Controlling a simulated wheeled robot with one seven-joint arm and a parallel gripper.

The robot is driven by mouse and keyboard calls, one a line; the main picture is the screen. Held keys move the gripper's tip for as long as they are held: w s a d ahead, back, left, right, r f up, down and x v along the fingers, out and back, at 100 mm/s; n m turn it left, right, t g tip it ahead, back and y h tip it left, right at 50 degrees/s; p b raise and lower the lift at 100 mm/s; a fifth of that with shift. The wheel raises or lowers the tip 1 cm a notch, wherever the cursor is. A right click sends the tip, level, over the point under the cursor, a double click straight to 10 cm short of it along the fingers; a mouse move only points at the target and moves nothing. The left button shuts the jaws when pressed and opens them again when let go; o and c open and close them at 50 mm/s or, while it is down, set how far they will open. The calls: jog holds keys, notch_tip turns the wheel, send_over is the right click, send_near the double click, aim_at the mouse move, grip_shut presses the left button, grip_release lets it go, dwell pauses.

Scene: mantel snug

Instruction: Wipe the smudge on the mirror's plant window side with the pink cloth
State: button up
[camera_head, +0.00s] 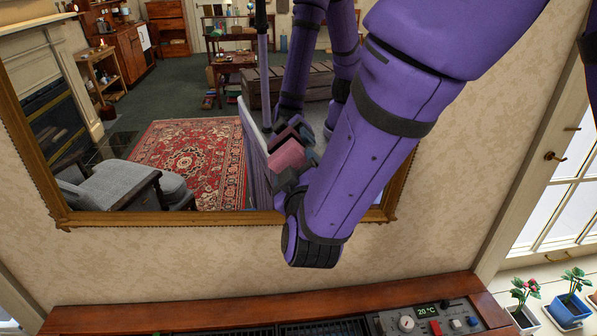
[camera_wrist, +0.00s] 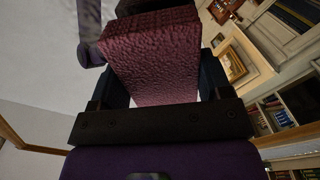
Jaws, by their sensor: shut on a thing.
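The mirror (camera_head: 150,218) hangs on the wall in a gilt wooden frame and fills the upper left of the head view. The pink cloth (camera_head: 287,155) is a folded, block-like pad near the mirror's lower right part; it also shows large in the wrist view (camera_wrist: 155,60). My gripper (camera_head: 290,165) is shut on the cloth, with dark fingers on either side of it. I cannot tell whether the cloth touches the glass. I see no smudge; my purple arm covers much of the mirror's right side, the side toward the potted plants.
A wooden cabinet (camera_head: 220,315) with a control panel (camera_head: 425,318) runs below the mirror. Two potted plants (camera_head: 525,312) (camera_head: 570,305) stand on the sill by the window at right. The glass reflects a red rug, armchair, shelves and my arm. The wall below the frame is clear.

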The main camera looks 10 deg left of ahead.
jog(key=shift+w+a, duration=0.1)
jog(key=shift+w, duration=0.4)
jog(key=shift+w+d+f, duration=0.1)
jog(key=shift+w+d, duration=0.1)
jog(key=shift+d, duration=0.7)
jog(key=shift+w+d+f, duration=0.1)
jog(key=shift+w+d, duration=0.05)
jog(key=shift+d, duration=0.7)
jog(key=w+d, duration=0.2)
jog(key=d, duration=0.4)
jog(key=shift+d+f, duration=0.15)
jog(key=shift+d, duration=0.15)
